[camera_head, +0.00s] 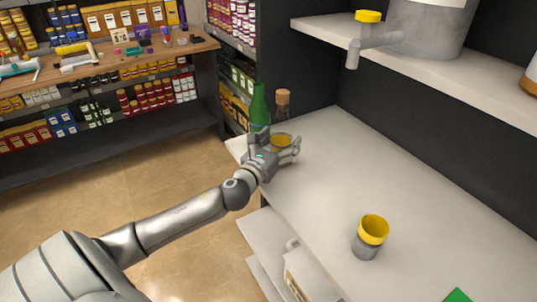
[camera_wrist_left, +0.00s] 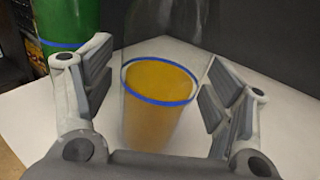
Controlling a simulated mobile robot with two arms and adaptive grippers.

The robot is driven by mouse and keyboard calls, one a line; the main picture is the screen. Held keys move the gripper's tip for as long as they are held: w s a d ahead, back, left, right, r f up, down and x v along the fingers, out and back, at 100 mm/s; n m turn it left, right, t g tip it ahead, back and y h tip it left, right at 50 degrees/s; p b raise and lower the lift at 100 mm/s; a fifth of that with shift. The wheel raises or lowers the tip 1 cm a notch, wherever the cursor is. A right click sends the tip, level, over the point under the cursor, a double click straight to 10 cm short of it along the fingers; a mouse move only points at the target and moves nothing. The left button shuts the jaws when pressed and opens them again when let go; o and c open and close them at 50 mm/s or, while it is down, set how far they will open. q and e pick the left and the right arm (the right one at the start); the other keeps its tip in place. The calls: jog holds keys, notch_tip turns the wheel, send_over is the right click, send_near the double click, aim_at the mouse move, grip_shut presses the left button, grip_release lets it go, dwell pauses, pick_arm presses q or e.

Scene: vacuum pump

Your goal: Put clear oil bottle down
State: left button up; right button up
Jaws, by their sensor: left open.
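The clear oil bottle (camera_head: 282,106) has a brown cork-like top and stands upright on the white counter (camera_head: 330,180), near its far left corner. In the left wrist view, its clear wall, yellow oil (camera_wrist_left: 158,105) and blue ring show between my finger pads. My left gripper (camera_head: 276,146) is open around the lower part of the bottle. In the left wrist view, gaps show between the pads (camera_wrist_left: 160,92) and the bottle. The gripper hides part of the bottle's base in the head view. My right gripper is not in view.
A green bottle (camera_head: 259,106) stands just left of the clear one. A grey cup with a yellow rim (camera_head: 372,232) stands nearer on the counter. A white shelf (camera_head: 440,72) overhangs the back, carrying a grey spouted container (camera_head: 428,28). The counter's middle is clear.

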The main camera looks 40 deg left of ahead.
pick_arm(q)
jog(key=s, duration=0.3)
jog(key=s+d+b, duration=0.1)
jog(key=s, duration=0.5)
jog(key=shift+s+d+f+b, duration=0.1)
jog(key=shift+s+d+b, duration=0.1)
jog(key=shift+b, duration=0.1)
jog(key=shift+s, duration=0.9)
jog(key=shift+d, duration=0.1)
